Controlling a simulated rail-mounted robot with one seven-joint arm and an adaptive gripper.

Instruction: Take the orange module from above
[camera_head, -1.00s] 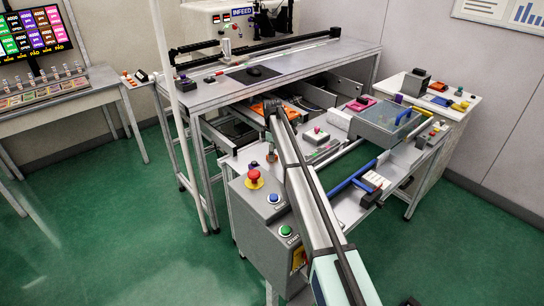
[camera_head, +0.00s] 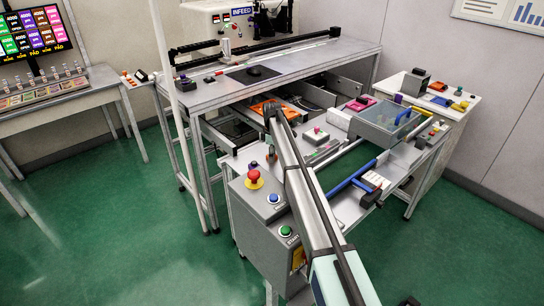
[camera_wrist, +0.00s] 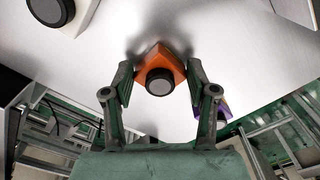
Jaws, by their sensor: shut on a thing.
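The orange module (camera_wrist: 172,56) is a small orange block with a round black lens-like knob. It shows in the wrist view between the two fingers of my gripper (camera_wrist: 161,80). The fingers are shut on it, one on its left side and one on its right. A bright metal surface lies beneath it; I cannot tell whether the module touches that surface. In the head view my arm reaches over the front bench, and I cannot clearly make out the gripper or the held module there.
The head view shows a control box (camera_head: 262,205), a clear-sided bin (camera_head: 384,128) and open drawers nearby.

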